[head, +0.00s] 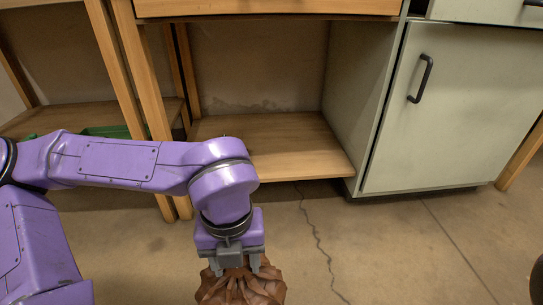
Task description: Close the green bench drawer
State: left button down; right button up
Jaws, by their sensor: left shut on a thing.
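The pale green bench drawer (474,11) shows only by its lower front at the top right, with part of a dark handle (534,3). The top edge of the view cuts it off, and I cannot tell how far out it stands. My left gripper (238,266) points down at the bottom centre, low and left of the drawer, well apart from it. It is shut on a brown, crumpled, folded thing (240,287). My right gripper is not in view.
Below the drawer is a shut green cabinet door (455,110) with a dark handle (421,78). A wooden bench with a low shelf (275,140) stands left of it. Cracked concrete floor (400,245) is clear in front. A dark rounded thing (537,280) is cut off at the right edge.

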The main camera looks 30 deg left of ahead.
aim_at(300, 155)
jog(key=i, duration=1.45)
